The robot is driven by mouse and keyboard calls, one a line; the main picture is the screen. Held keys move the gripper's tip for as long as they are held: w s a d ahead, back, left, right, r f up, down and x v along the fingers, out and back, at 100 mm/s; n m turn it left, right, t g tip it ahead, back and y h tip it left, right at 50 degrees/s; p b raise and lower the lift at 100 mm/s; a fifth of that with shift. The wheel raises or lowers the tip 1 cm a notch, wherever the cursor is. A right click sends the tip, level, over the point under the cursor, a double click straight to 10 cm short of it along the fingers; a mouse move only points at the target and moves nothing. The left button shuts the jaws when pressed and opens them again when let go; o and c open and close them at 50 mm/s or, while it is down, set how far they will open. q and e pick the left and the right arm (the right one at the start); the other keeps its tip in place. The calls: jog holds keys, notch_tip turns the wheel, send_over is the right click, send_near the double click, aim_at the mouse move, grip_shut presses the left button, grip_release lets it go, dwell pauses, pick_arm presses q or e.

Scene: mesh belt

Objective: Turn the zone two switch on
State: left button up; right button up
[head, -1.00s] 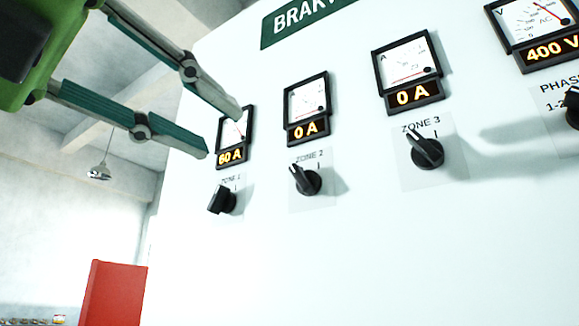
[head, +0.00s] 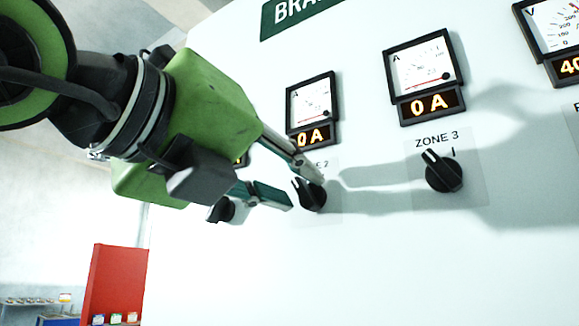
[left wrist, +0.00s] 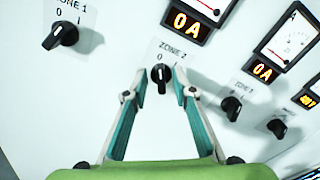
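The zone two switch (head: 312,196) is a black rotary knob on the white panel, under the "0 A" display (head: 310,134). It also shows in the left wrist view (left wrist: 160,73), where its pointer is turned toward the 0 mark. My left gripper (head: 302,189) is open. In the head view its upper finger covers part of the zone two label and overlaps the knob's edge. In the left wrist view its fingertips (left wrist: 160,76) are spread to the left and right of the knob. I cannot tell whether they touch it. My right gripper is not in view.
The zone one switch (left wrist: 60,36) is left of zone two, partly behind my gripper in the head view. The zone three switch (head: 443,172) is to the right, its display (head: 431,104) reading 0 A. A red object (head: 115,285) stands at the lower left.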

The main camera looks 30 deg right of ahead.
pick_arm(q)
jog(key=shift+d, duration=0.2)
jog(key=shift+c, duration=0.4)
grip_shut()
